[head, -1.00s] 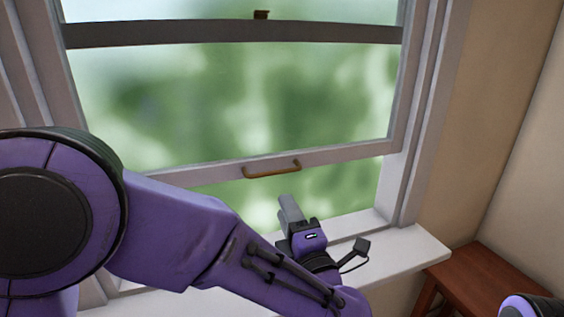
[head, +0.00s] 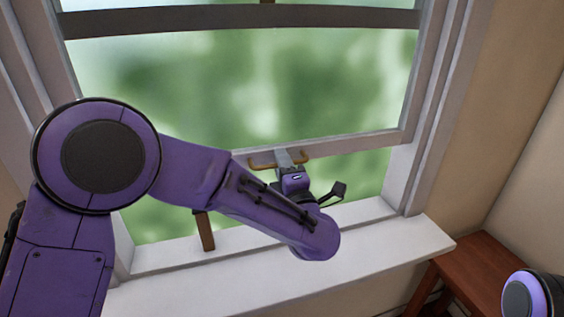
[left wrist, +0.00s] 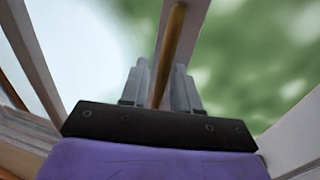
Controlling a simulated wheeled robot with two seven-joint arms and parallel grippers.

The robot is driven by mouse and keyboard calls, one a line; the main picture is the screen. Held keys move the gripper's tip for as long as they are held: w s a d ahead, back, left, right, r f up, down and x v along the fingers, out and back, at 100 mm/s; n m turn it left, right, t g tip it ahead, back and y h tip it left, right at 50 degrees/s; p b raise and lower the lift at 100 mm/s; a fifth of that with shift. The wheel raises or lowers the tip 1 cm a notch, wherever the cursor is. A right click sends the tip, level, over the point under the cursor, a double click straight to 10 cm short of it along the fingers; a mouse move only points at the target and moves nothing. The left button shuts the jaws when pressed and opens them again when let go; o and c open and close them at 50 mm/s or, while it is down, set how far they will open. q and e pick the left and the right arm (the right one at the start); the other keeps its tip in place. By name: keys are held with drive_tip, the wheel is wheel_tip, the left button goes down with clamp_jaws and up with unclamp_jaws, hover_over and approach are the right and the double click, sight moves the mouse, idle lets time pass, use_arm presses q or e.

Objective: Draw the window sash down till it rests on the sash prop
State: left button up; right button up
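The window sash (head: 345,142) is raised, with open space between its bottom rail and the sill. A curved brass handle (head: 300,158) sits on the bottom rail. My left gripper (head: 283,158) is at the handle from below. In the left wrist view, the brass handle (left wrist: 170,50) runs between the fingers (left wrist: 160,85), which lie close on both sides of it. The sash prop (head: 206,231), a brown upright post, stands at the sill left of my gripper, apart from the sash; my forearm hides its upper part.
The white sill (head: 350,245) is otherwise clear. A reddish-brown wooden stool or table (head: 478,268) stands at the lower right, beside the beige wall (head: 495,130). The window frame (head: 425,130) bounds the opening on the right.

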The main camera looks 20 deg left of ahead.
use_arm(q)
clamp_jaws()
wheel_tip(320, 180, down, 12)
drive_tip(key=b, duration=0.9)
drive_tip(key=shift+s+r, duration=0.15)
drive_tip(key=shift+s, duration=0.05)
unclamp_jaws()
drive_tip(key=shift+r, duration=0.1)
drive_tip(key=shift+r, duration=0.15)
